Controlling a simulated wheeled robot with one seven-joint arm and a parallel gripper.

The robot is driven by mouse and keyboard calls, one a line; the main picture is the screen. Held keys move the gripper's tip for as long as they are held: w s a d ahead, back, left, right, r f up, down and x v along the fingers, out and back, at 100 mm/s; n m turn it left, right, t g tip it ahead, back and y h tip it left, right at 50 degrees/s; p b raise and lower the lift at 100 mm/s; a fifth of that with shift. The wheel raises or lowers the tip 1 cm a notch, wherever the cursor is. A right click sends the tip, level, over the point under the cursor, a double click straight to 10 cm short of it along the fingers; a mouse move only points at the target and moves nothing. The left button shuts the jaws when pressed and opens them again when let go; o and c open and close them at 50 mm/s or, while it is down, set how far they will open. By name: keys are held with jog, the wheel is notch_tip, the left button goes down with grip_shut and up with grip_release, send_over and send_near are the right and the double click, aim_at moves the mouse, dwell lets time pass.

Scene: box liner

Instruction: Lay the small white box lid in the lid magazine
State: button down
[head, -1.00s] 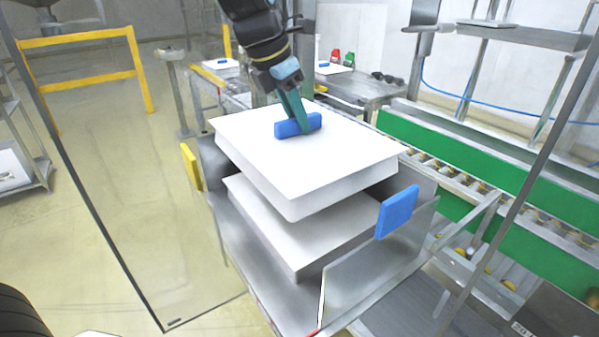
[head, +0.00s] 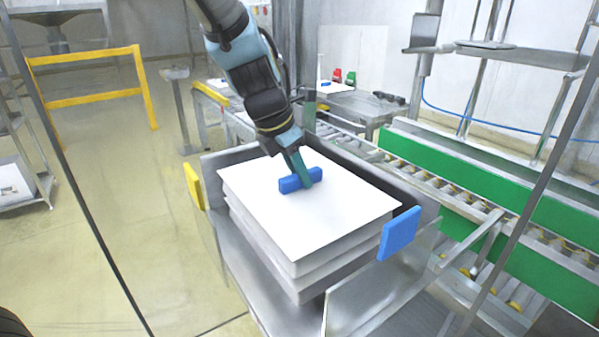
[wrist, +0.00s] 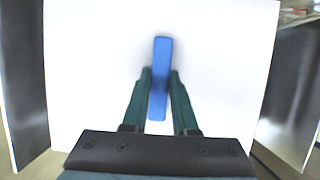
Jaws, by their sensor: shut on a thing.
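The white box lid (head: 335,215) has a blue handle (head: 300,180) on top. My gripper (head: 303,175) is shut on this handle from above. In the wrist view the lid (wrist: 90,70) fills most of the picture, and the two green fingers (wrist: 158,85) stand on either side of the blue handle (wrist: 160,60). The lid lies level within the grey metal magazine (head: 350,290), low over the white lids (head: 310,288) stacked there. I cannot tell whether it touches the lid under it.
A yellow tab (head: 193,186) and a blue tab (head: 398,233) stand at the magazine's sides. A roller conveyor with green side panels (head: 450,170) runs to the right. A metal table (head: 360,103) stands behind. The floor at left is clear up to a yellow barrier (head: 95,98).

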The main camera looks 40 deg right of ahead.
jog(key=shift+f, duration=0.4)
jog(key=c, duration=0.7)
grip_release()
jog(key=shift+r, duration=0.4)
jog(key=v, duration=1.2)
jog(key=shift+r, duration=0.2)
